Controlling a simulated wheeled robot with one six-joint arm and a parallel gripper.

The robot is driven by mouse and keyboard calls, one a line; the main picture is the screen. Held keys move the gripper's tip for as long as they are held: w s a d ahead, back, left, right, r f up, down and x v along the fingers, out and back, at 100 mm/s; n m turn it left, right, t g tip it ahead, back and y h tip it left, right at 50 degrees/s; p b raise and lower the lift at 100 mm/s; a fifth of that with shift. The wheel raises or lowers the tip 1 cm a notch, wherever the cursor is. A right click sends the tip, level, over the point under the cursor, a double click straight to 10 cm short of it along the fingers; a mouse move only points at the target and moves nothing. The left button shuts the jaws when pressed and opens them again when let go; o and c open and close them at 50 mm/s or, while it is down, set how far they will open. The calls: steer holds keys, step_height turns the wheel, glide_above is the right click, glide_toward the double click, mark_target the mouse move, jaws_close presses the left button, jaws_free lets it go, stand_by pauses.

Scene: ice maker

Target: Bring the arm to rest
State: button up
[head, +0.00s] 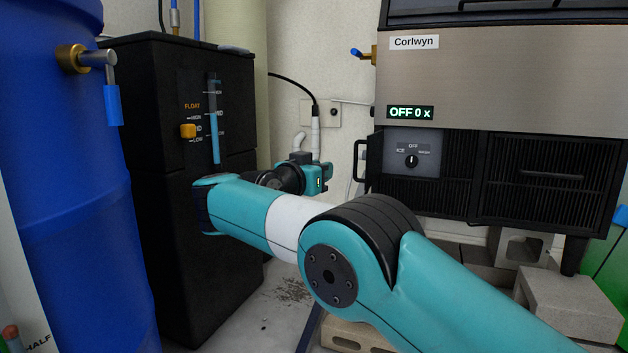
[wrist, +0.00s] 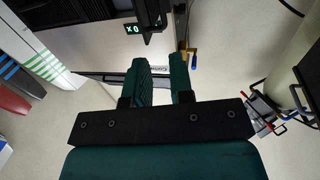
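My arm reaches from the lower right across the head view and bends back behind itself. The teal end of my arm shows in front of the wall outlet, left of the ice maker (head: 470,75); its fingers cannot be made out there. In the wrist view my gripper (wrist: 161,72) has its two dark teal fingers apart with a narrow gap. Nothing is seen held between them. The ice maker's display (head: 410,112) reads "OFF 0 x", and its knob (head: 412,161) sits below the "OFF" mark.
A black cabinet (head: 195,270) with a float scale and yellow slider (head: 188,131) stands left of my arm. A blue barrel (head: 75,190) with a brass tap (head: 82,59) is at far left. Concrete blocks (head: 572,302) lie under the ice maker. A blue-handled brass valve (head: 366,54) is beside it.

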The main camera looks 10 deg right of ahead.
steer(key=s+d+r+n+g+y+p, duration=0.35)
steer(key=r+n+y+p, duration=0.5)
steer(key=r+p, duration=0.3)
steer(key=s+d+r+n+g+y+p, duration=0.2)
steer(key=s+n+g+y+p, duration=0.4)
steer(key=s, duration=1.4)
steer(key=s+d+r+n+g+y+p, duration=0.15)
steer(key=s+g+p, duration=0.45)
steer(key=s, duration=1.5)
step_height(320, 180, up, 35)
steer(key=w+t+p, duration=0.1)
steer(key=t+p, duration=0.1)
steer(key=p, duration=3.5)
steer(key=shift+a+r+m+p, duration=0.2)
steer(key=shift+m+p, duration=0.1)
steer(key=shift+p, duration=0.1)
